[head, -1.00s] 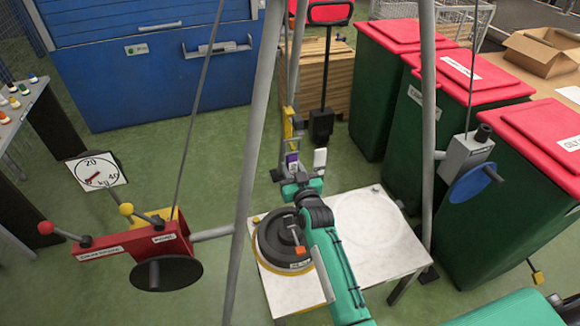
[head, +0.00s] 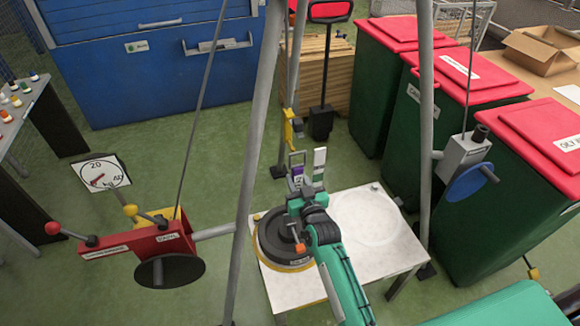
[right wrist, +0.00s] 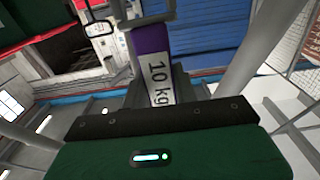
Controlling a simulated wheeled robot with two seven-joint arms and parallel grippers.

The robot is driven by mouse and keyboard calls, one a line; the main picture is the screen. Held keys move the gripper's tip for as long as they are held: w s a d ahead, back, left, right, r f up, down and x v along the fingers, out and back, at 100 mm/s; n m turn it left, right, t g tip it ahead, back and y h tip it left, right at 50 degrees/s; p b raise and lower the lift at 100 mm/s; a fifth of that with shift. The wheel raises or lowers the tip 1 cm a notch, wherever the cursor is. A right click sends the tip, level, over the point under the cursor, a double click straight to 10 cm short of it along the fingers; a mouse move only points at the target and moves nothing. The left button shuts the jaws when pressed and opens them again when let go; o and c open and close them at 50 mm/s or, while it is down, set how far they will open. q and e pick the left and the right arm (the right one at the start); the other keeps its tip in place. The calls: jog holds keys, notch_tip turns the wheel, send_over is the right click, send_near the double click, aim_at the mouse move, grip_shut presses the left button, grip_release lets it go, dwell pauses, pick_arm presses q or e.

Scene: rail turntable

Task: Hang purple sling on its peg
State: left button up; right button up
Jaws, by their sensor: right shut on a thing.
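The purple sling (head: 297,172) hangs at the end of my right arm in the head view, small and partly hidden by the wrist. In the right wrist view the purple sling (right wrist: 149,42) stands between my fingers, with a white "10 kg" label and a metal loop at its upper end. My right gripper (head: 301,184) is shut on it, above the far edge of the white table. The right gripper (right wrist: 158,80) also shows in the wrist view. I cannot make out the sling's peg. My left gripper is not in view.
A yellow hook (head: 293,128) hangs just beyond the gripper, between grey tripod legs (head: 253,150). A red winch (head: 140,243) is at left; green bins (head: 450,140) stand at right.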

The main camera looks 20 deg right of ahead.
jog(key=shift+s+p, duration=0.45)
jog(key=shift+s, duration=0.7)
